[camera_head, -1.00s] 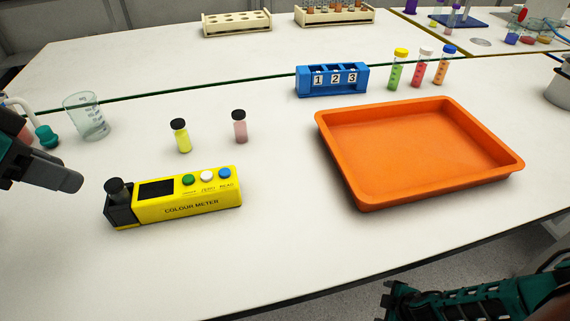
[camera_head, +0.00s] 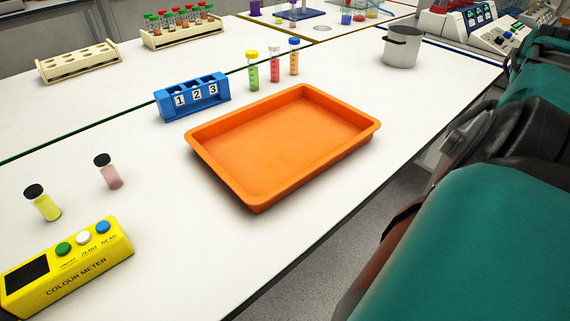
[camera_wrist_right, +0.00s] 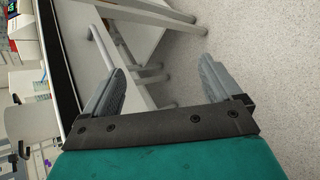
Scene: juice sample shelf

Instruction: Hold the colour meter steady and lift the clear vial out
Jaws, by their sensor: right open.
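The yellow colour meter (camera_head: 72,268) lies on the bench at the lower left of the head view. Its screen and its green, white and blue buttons face up. Its left end, where the black-capped top stood earlier, is cut off by the picture edge, so the clear vial cannot be seen now. My right gripper (camera_wrist_right: 160,88) is open and empty in the right wrist view, over the floor beside the bench and away from the meter. My left gripper is outside both current views.
A yellow vial (camera_head: 45,205) and a pink vial (camera_head: 109,172) stand behind the meter. An orange tray (camera_head: 215,178) lies mid-bench. Behind it are a blue numbered rack (camera_head: 193,97) and several capped tubes (camera_head: 274,68). A steel pot (camera_head: 402,48) stands far right. White bench between meter and tray is clear.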

